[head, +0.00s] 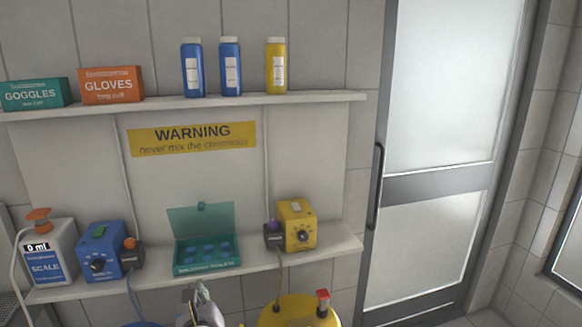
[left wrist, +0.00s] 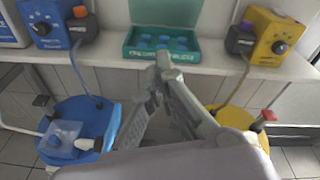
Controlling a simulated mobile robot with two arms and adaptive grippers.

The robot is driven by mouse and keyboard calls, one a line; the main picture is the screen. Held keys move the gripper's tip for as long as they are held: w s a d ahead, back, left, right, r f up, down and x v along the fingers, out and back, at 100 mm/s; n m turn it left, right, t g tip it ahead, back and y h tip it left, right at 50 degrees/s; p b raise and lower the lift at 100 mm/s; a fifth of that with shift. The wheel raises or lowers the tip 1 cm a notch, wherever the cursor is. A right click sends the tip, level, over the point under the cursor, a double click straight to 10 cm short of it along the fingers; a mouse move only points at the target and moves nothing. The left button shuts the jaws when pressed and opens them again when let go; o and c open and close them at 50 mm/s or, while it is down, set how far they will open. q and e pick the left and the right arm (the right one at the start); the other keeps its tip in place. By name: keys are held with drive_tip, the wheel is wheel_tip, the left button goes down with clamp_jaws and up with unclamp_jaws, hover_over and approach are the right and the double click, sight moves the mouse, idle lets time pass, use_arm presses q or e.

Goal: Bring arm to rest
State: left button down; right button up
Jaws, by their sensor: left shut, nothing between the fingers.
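My left gripper (left wrist: 163,62) is shut and empty. In the left wrist view it points toward the lower shelf, with its fingertips in front of the open teal box (left wrist: 130,52). In the head view my left gripper (head: 197,293) shows at the bottom middle, below the shelf edge. The teal box (head: 207,268) stands on the lower shelf with its lid up and several round blue pieces inside. My right gripper does not show in either view.
A blue pump (head: 100,255) and a yellow pump (head: 297,228) stand on the lower shelf (head: 340,250). A white scale bottle (head: 50,258) is at left. Below are a blue barrel (left wrist: 85,118) and a yellow barrel (head: 297,312). A door (head: 440,150) is at right.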

use_arm(q)
drive_tip(key=s+f+n+g+h, duration=0.2)
drive_tip(key=s+f+n+g, duration=0.4)
drive_tip(key=s+f+n, duration=0.8)
drive_tip(key=s+f+n+g+h, duration=0.35)
drive_tip(key=s+n+g, duration=0.25)
drive_tip(key=s+n, duration=1.15)
drive_tip(key=s+f+m+g+b, duration=0.1)
drive_tip(key=s+f+m, duration=0.15)
drive_tip(key=f, duration=1.15)
drive_tip(key=s+f+m+b, duration=0.1)
drive_tip(key=s+f+m, duration=0.15)
drive_tip(key=f, duration=1.25)
drive_tip(key=s+a+f+g+b, duration=0.1)
drive_tip(key=s+a+f, duration=0.2)
drive_tip(key=s+f, duration=1.4)
drive_tip(key=shift+f+y, duration=0.15)
drive_tip(key=shift+y, duration=0.3)
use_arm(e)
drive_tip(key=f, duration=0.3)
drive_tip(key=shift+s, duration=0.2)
